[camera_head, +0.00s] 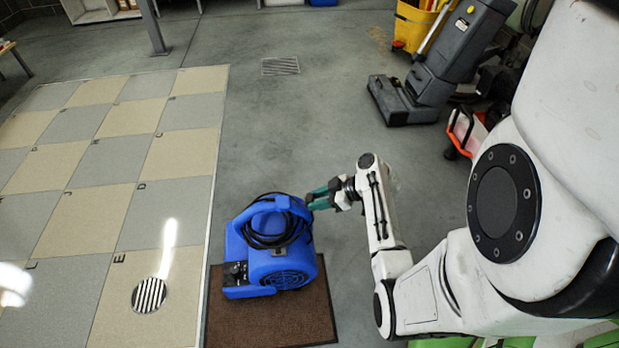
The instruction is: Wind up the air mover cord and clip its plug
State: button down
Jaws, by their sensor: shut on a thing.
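The blue air mover (262,268) stands on a brown mat (312,316) in the lower middle of the head view. Its black cord (268,240) lies in loops around the handle at the top. My gripper (309,199) reaches in from the right with its green fingers at the upper right side of the air mover, close to the cord loops. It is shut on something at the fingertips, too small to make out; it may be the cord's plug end. I cannot pick out the plug itself.
A checkered tile platform (110,150) with lettered tiles lies to the left. A grey floor machine (425,85), a yellow bucket (412,25) and an orange-and-white item (466,130) stand at the upper right. The grey floor behind the air mover is clear around a drain grate (280,66).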

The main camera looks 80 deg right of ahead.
jog(key=w+a+p, duration=0.4)
jog(key=w+a, duration=0.1)
jog(key=a, duration=0.8)
jog(key=shift+a, duration=0.25)
